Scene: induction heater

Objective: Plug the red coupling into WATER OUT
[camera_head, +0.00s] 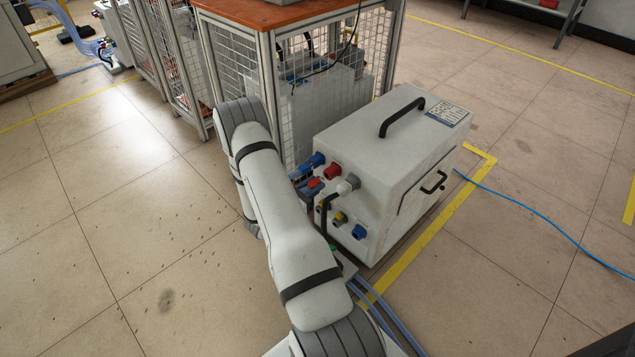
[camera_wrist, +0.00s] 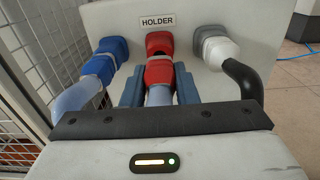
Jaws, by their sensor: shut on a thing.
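The red coupling (camera_wrist: 159,73) is between the two blue-grey fingers of my gripper (camera_wrist: 159,88) in the wrist view, with a pale hose behind it. My gripper is shut on it. The coupling faces a red socket (camera_wrist: 159,42) under the HOLDER label (camera_wrist: 157,20). In the head view, the red coupling (camera_head: 315,183) shows a small gap from the red socket (camera_head: 332,170) on the grey cabinet's face. No WATER OUT label is readable; the lower row has a yellow port (camera_head: 340,217) and a blue port (camera_head: 359,231).
A blue coupling (camera_wrist: 106,60) sits left of the red socket and a grey-white one (camera_wrist: 217,48) with a black hose sits right. A wire-mesh cage (camera_head: 235,75) stands close behind the cabinet (camera_head: 375,145). A blue cable (camera_head: 540,228) crosses the floor at right; the left floor is open.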

